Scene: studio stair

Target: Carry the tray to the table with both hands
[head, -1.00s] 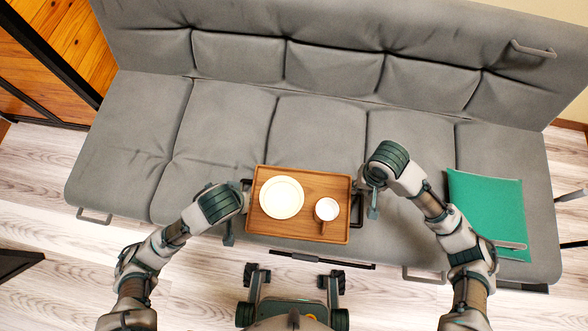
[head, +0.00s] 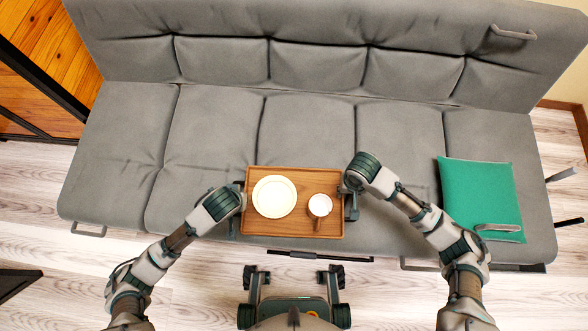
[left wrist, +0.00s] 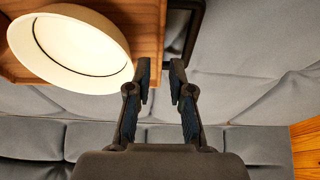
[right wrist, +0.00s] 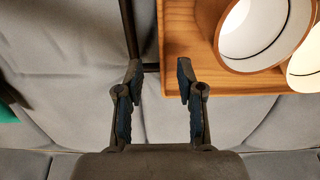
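The brown wooden tray (head: 260,229) lies on the front edge of the sofa seat, a dark handle at each short side. A cream plate (head: 274,197) is on its left half and a white cup (head: 320,205) with a brown handle on its right. My left gripper (head: 238,207) is at the left handle; in the left wrist view its fingertips (left wrist: 161,70) are partly apart beside the handle (left wrist: 195,28). My right gripper (head: 350,200) is at the right handle; its fingertips (right wrist: 158,69) are wider apart, near the handle's corner (right wrist: 150,66). Neither visibly clamps a handle.
The grey sofa (head: 210,125) fills the middle, with free seat behind the tray. A green cushion (head: 480,195) lies on its right end. Pale wood floor (head: 60,245) is in front. No table is clearly seen.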

